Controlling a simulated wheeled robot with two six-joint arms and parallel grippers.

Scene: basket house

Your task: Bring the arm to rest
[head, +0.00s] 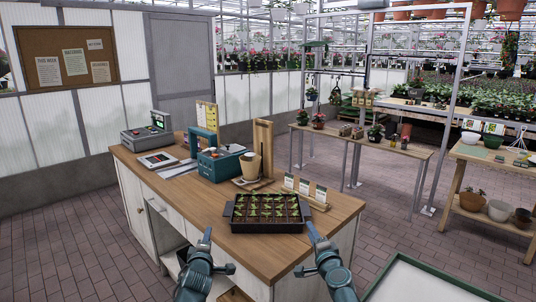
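My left gripper (206,236) points forward at the near edge of the wooden-topped workbench (340,206), left of the seedling tray. My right gripper (314,232) points forward by the tray's right near corner; I cannot tell whether it touches. The fingers of each show nearly edge-on, so their opening is unclear. The black seedling tray (266,228), with rows of small green plants, lies flat on the bench between the two grippers. No held thing is visible in either gripper.
On the bench stand a teal machine (218,164), a beige pot (250,166), a wooden card holder (306,198) and a grey device with a screen (147,136). A green-rimmed white surface (425,284) is at lower right. Brick floor (75,235) is open at left.

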